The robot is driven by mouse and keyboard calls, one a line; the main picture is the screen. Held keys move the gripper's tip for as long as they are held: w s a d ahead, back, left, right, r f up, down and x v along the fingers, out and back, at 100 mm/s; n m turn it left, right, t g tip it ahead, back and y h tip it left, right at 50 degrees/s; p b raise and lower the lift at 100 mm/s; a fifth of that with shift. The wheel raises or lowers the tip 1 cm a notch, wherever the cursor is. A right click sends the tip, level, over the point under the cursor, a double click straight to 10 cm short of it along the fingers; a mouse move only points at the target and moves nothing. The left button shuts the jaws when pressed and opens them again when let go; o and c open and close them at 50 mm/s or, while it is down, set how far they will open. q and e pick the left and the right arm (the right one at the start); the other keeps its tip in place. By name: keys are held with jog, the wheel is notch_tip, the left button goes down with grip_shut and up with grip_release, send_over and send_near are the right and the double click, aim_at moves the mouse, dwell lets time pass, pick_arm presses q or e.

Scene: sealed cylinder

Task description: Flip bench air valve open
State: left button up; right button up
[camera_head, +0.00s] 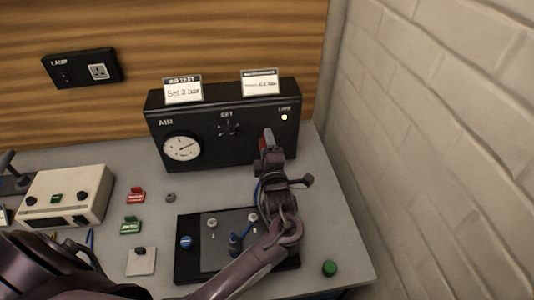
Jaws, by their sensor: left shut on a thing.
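The black air panel (200,148) stands at the back of the bench, with a round white gauge (182,148), a "SET" control (229,129) in the middle and a small lit lamp (284,117) at upper right. My left gripper (267,142) is at the right part of the panel's front. It is shut on a small red part there, which looks like the air valve's lever (263,143). The gripper and wrist hide most of the valve, so its position cannot be told. My right gripper is not in view.
A black-edged fixture (186,262) with a blue knob lies under my left arm. A beige box (62,194), red (135,194) and green (130,226) labelled pieces are to the left. A green button (329,268) is at front right. A brick wall (440,140) closes off the right.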

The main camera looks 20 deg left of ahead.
pick_arm(q)
jog(key=shift+s+f+n+b, duration=0.1)
jog(key=shift+f+n+b, duration=0.2)
jog(key=shift+n+b, duration=0.4)
jog(key=shift+a+r, duration=0.1)
jog(key=shift+r, duration=0.2)
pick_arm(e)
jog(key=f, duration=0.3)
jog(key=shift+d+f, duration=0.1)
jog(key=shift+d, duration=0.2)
pick_arm(q)
jog(key=o, duration=1)
